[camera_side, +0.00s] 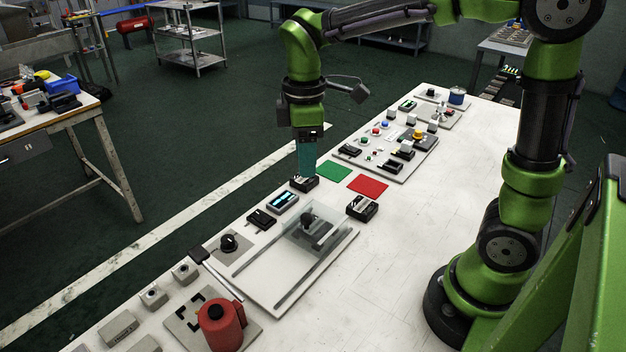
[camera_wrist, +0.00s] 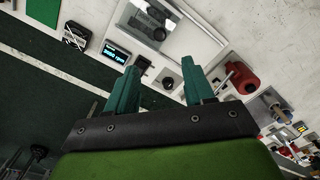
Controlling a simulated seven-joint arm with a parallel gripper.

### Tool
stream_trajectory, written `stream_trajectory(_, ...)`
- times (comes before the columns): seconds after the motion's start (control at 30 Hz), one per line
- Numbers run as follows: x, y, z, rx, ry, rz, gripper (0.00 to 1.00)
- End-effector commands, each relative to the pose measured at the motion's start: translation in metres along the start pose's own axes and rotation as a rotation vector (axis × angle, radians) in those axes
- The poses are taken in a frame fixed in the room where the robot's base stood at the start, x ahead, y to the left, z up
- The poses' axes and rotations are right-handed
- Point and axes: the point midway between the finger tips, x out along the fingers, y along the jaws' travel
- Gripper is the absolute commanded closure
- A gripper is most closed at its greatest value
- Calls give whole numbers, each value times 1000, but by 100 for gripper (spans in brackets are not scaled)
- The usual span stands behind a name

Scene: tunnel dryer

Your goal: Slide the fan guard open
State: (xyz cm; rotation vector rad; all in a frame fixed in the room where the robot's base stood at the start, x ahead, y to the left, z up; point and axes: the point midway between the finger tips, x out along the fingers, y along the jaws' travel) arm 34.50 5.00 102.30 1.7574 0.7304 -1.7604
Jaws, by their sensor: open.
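The fan guard (camera_side: 328,226) is a clear panel between two grey rails on a pale plate (camera_side: 262,280). It sits at the far right end of the rails, with a dark round part (camera_side: 307,219) showing at it. In the wrist view the guard (camera_wrist: 150,22) is at the top, partly cut off by the frame edge. My gripper (camera_side: 306,174), with teal fingers, points down beyond the guard, up and left of it in the side view. Its fingers are apart and empty in the wrist view (camera_wrist: 160,68).
A small black-and-white box (camera_side: 304,183) appears just under my fingertips; the gap is unclear. A display (camera_side: 283,202), a black knob (camera_side: 229,242) and a red cylinder (camera_side: 220,325) flank the plate. Green (camera_side: 334,171) and red (camera_side: 368,186) patches lie behind. The table's right side (camera_side: 400,260) is clear.

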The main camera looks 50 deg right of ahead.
Motion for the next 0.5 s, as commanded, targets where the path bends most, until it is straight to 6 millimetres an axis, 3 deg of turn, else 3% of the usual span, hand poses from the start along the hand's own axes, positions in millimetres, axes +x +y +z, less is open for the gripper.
stream_trajectory(0.5,111,0,0,2,-3,-3,48)
